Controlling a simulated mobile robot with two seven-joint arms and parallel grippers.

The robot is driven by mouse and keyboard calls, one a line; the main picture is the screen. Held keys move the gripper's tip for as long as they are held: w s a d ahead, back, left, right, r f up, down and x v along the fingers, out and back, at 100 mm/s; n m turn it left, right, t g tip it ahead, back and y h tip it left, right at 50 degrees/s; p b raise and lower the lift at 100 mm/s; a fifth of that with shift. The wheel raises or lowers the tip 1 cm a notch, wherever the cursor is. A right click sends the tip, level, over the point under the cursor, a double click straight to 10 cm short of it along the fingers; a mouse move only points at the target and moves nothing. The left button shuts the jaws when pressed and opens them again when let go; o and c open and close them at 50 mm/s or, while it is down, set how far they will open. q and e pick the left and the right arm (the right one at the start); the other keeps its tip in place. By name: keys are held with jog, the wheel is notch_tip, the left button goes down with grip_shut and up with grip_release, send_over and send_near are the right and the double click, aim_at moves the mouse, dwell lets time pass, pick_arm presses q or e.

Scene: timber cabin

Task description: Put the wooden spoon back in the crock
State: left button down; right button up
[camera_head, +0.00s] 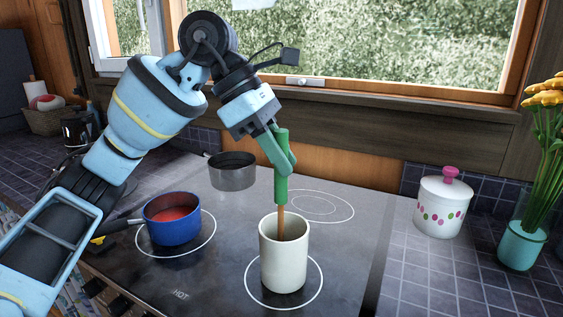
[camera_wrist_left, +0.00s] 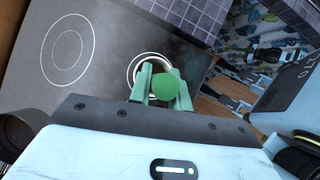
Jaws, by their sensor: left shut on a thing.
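My left gripper (camera_head: 285,163) is shut on the green handle of the wooden spoon (camera_head: 281,190). The spoon is upright, and its brown shaft runs down into the mouth of the white crock (camera_head: 284,265). The spoon's lower end is hidden inside the crock. The crock stands upright on the front right ring of the cooktop. In the left wrist view the round green handle end (camera_wrist_left: 166,87) sits between the pale green fingers, with the crock's rim (camera_wrist_left: 150,66) behind it. My right gripper is not in view.
A blue pot (camera_head: 172,226) with red contents stands left of the crock, its handle pointing left. A grey pan (camera_head: 232,172) stands behind. A lidded dotted jar (camera_head: 441,208) and a vase of yellow flowers (camera_head: 523,245) stand on the tiled counter at right. The cooktop's back right ring is clear.

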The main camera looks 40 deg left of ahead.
pick_arm(q)
jog(key=shift+f, duration=0.55)
jog(key=c, duration=1.3)
grip_release()
